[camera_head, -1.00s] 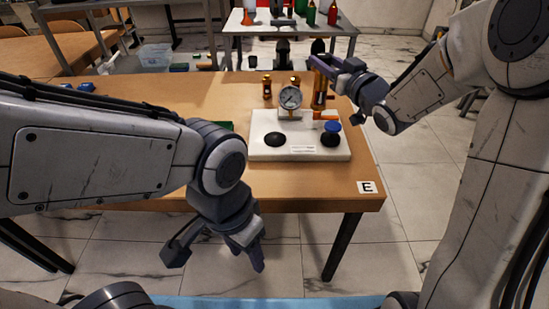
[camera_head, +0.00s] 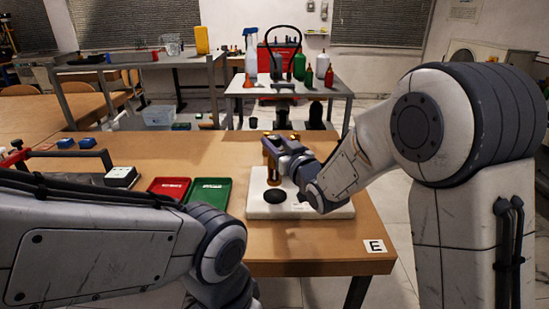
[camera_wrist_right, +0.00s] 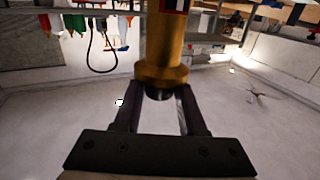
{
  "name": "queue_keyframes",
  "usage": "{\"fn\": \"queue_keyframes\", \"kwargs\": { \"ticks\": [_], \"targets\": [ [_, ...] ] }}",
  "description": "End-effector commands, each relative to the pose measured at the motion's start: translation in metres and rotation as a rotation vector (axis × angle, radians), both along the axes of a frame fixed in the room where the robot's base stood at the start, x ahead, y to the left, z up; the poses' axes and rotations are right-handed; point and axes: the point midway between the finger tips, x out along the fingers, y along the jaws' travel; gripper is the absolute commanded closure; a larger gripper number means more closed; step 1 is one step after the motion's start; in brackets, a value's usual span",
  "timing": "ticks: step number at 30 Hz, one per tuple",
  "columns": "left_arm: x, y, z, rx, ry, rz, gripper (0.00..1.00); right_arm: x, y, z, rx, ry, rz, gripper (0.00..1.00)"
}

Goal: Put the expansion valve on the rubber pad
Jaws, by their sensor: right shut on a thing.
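The expansion valve, a brass cylinder (camera_head: 275,178), is upright in my right gripper (camera_head: 280,152). In the right wrist view the brass body (camera_wrist_right: 163,45) with its dark lower end stands between the fingers of my right gripper (camera_wrist_right: 160,105), which is shut on it. The black round rubber pad (camera_head: 275,195) lies on the white plate. In the head view the valve's lower end appears just above and behind the pad; I cannot tell the gap. My left arm crosses the lower left, with its gripper below the frame.
The white plate (camera_head: 320,212) sits on the wooden table; my right arm hides its gauge and blue knob. A red tray (camera_head: 168,187) and green tray (camera_head: 209,190) lie left. The label E (camera_head: 376,246) marks the front corner.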

Motion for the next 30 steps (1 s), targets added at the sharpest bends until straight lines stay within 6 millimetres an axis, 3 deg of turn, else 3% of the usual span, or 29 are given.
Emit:
{"fn": "queue_keyframes", "kwargs": {
  "ticks": [7,20,21,23,30],
  "targets": [
    [0.0,0.0,-0.007,0.0,0.0,0.0,0.5,0.0,0.0,-0.036,-0.001,0.003,0.0,1.0],
    [0.0,0.0,-0.012,0.0,0.0,0.0,0.5,0.0,0.0,-0.042,0.0,-0.001,0.0,1.0],
    [0.0,0.0,-0.012,0.0,0.0,0.0,0.5,0.0,0.0,-0.043,0.0,0.001,0.0,0.56],
    [0.0,0.0,-0.011,0.0,0.0,0.0,0.5,0.0,0.0,-0.042,-0.001,0.002,0.0,0.33],
    [0.0,0.0,-0.011,0.0,0.0,0.0,0.5,0.0,0.0,-0.042,-0.001,0.002,0.0,0.3]
  ]
}}
